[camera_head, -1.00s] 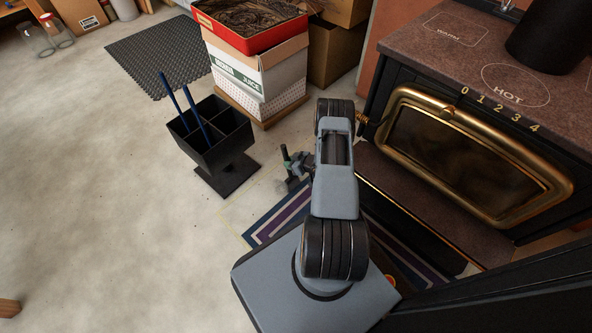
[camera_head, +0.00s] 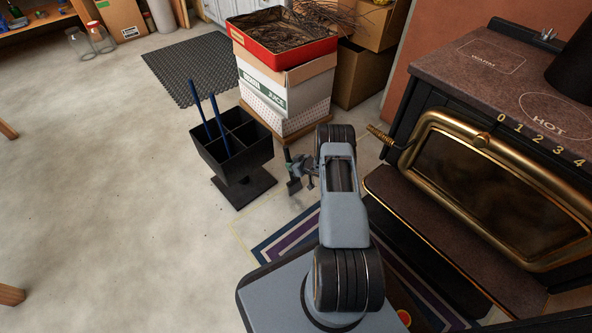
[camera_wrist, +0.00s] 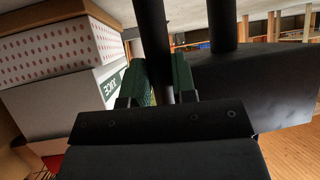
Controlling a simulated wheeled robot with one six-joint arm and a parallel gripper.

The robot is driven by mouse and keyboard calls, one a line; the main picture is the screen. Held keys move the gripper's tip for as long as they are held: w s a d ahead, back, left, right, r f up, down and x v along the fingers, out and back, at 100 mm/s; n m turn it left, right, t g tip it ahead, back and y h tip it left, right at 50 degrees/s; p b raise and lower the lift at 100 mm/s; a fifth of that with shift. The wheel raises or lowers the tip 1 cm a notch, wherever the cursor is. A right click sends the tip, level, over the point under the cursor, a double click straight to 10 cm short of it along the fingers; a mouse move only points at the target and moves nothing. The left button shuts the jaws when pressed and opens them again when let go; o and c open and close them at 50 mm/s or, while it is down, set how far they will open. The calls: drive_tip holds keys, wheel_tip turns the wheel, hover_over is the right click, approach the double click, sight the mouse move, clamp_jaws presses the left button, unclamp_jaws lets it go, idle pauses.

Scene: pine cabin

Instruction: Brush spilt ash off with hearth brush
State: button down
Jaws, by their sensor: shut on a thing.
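My gripper (camera_head: 297,166) is shut on a thin black handle (camera_head: 287,157), likely the hearth brush, held upright just right of the black stand. A wider dark end (camera_head: 294,186) shows below the fingers; I cannot make out bristles. In the wrist view, the green finger pads (camera_wrist: 160,82) close around the black rod (camera_wrist: 152,30). I cannot pick out spilt ash.
The black divided stand (camera_head: 235,150) holds blue-handled tools (camera_head: 203,110). Behind it are stacked boxes topped by a red tray (camera_head: 280,50) of twigs. The stove (camera_head: 500,160) with its brass-framed door is right. A striped rug (camera_head: 290,238) lies beneath my arm. Open floor is left.

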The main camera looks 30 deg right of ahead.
sight(290, 159)
drive_tip(key=s+d+p, duration=0.3)
drive_tip(key=s+p, duration=0.2)
drive_tip(key=s, duration=1.1)
drive_tip(key=w+a+b, duration=0.1)
drive_tip(key=w, duration=0.4)
drive_tip(key=w+a+b, duration=0.1)
drive_tip(key=w+b, duration=0.1)
drive_tip(key=w, duration=0.3)
drive_tip(key=w+a+b, duration=0.1)
drive_tip(key=w+b, duration=0.1)
drive_tip(key=w, duration=0.4)
drive_tip(key=shift+w+f, duration=0.1)
drive_tip(key=shift+f, duration=0.1)
drive_tip(key=shift+r, duration=0.2)
drive_tip(key=shift+r+p, duration=1.35)
drive_tip(key=shift+r, duration=0.5)
